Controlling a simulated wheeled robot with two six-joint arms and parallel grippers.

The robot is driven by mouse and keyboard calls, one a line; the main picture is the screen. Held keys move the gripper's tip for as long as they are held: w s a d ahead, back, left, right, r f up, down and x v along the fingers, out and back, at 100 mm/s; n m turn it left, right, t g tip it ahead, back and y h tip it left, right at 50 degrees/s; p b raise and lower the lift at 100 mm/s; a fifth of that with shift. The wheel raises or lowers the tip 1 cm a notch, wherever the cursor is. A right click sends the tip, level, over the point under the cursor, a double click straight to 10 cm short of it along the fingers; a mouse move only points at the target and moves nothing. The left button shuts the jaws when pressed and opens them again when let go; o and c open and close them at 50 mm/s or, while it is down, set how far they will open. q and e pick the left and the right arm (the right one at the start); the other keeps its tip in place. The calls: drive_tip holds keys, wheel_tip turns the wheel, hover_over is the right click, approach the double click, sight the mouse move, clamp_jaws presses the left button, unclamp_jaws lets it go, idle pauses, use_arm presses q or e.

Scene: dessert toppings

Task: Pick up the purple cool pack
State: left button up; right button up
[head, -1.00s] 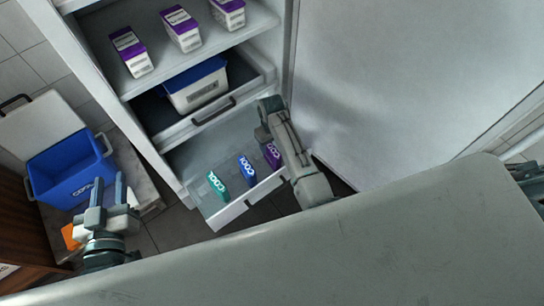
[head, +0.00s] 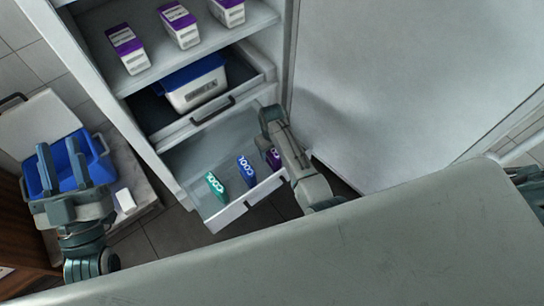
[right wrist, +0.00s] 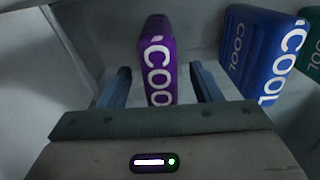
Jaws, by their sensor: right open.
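The purple cool pack (head: 273,158) stands in the open bottom drawer, partly hidden by my right arm in the head view. In the right wrist view the purple cool pack (right wrist: 158,62) is upright, between and just beyond the fingers of my right gripper (right wrist: 160,86), which is open. I cannot tell whether the fingers touch it. My left gripper (head: 62,168) is open and empty, in front of the blue cooler box (head: 88,160) at the left.
A blue cool pack (head: 247,170) and a green one (head: 216,187) stand in the same drawer (head: 226,217), left of the purple one. A blue-lidded bin (head: 195,88) sits in the drawer above. Purple-topped cartons (head: 127,50) line the shelf. The open door (head: 390,90) stands at the right.

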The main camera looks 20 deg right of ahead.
clamp_jaws()
drive_tip(key=shift+r, duration=0.1)
